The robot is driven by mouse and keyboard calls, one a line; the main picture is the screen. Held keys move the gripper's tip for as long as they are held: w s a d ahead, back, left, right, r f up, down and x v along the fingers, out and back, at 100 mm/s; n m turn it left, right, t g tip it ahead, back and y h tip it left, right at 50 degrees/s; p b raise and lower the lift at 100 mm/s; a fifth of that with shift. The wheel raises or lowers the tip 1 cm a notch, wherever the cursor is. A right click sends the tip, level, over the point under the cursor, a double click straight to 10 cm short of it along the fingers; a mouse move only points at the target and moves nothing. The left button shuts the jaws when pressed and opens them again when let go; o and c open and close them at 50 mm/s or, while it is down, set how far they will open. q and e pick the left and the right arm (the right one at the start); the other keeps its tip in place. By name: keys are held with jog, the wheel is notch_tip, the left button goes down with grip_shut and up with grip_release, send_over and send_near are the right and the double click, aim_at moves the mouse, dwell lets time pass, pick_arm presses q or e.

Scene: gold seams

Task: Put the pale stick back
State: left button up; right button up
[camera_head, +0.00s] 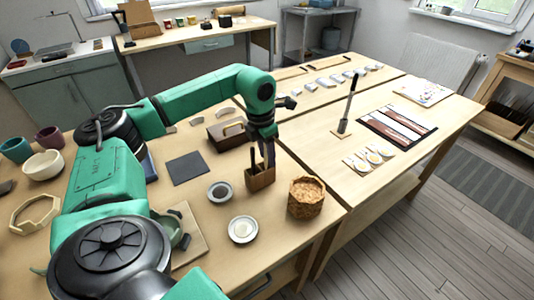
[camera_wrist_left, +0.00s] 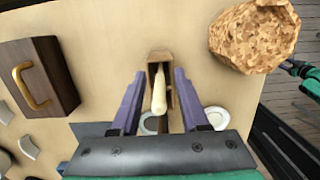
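The pale stick (camera_wrist_left: 159,94) stands in a small wooden holder (camera_head: 261,180), its rounded end towards the left wrist camera. The holder also shows in the wrist view (camera_wrist_left: 154,66). My left gripper (camera_head: 263,160) points down over the holder. In the wrist view its two purple-grey fingers (camera_wrist_left: 158,84) are apart, one on each side of the stick, with a gap visible on both sides. The stick's lower end is hidden inside the holder.
A woven basket (camera_head: 306,197) stands close right of the holder, near the table edge. Two small round dishes (camera_head: 243,229) (camera_head: 221,191) lie to the left and front. A dark box with a brass handle (camera_head: 228,134) and a grey mat (camera_head: 187,168) are farther left.

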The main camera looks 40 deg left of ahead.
pick_arm(q)
notch_tip(320, 180, up, 12)
jog(key=s, duration=0.1)
jog(key=shift+s+a, duration=0.2)
jog(key=shift+a, duration=0.05)
dwell(0.5)
